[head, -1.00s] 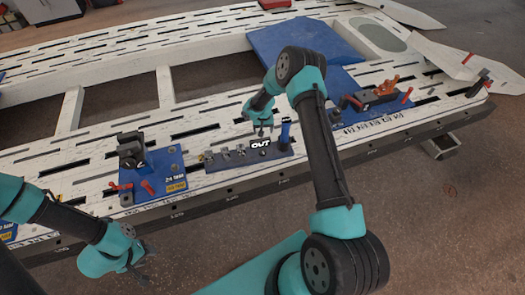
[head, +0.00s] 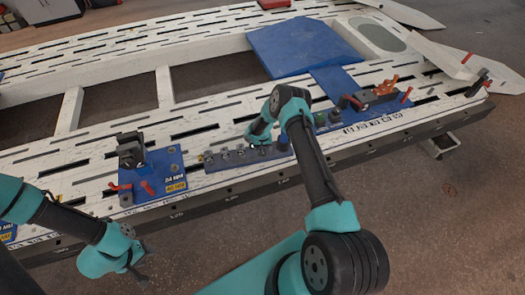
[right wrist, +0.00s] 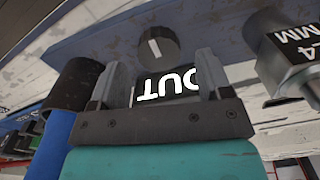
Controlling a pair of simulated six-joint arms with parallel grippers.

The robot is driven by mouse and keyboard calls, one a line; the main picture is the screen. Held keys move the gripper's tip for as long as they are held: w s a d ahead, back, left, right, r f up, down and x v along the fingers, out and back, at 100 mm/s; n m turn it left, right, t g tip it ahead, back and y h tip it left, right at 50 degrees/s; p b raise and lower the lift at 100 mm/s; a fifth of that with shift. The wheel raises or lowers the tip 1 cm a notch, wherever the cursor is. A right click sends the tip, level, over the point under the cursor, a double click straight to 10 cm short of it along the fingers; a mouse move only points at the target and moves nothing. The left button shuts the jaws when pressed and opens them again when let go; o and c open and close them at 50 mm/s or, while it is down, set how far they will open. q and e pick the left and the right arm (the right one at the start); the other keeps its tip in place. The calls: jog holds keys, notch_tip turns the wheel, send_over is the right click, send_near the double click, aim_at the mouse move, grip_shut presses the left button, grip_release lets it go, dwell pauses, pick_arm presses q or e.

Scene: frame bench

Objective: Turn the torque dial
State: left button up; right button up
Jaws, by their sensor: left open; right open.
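A dark round dial (right wrist: 157,47) with a white line shows in the right wrist view, just beyond the fingertips of my right gripper (right wrist: 152,75). Its fingers are spread and empty, apart from the dial as far as I can tell. A black plate with white "OUT" lettering (right wrist: 168,86) shows between them. In the head view my right gripper (head: 262,140) is low over the dark strip of fittings (head: 225,161), where it hides the dial. My left gripper (head: 137,266) is open and empty in front of the bench's near edge.
A blue cylinder (right wrist: 53,140) with a black top stands close left of my right gripper in the wrist view. A dark fitting marked "MM" (right wrist: 287,50) is to the right. Blue plates with a clamp (head: 150,175) and orange-handled fixture (head: 386,88) flank the strip.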

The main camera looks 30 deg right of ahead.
jog(key=shift+f, duration=1.2)
jog(key=shift+c, duration=0.2)
jog(key=c, duration=0.9)
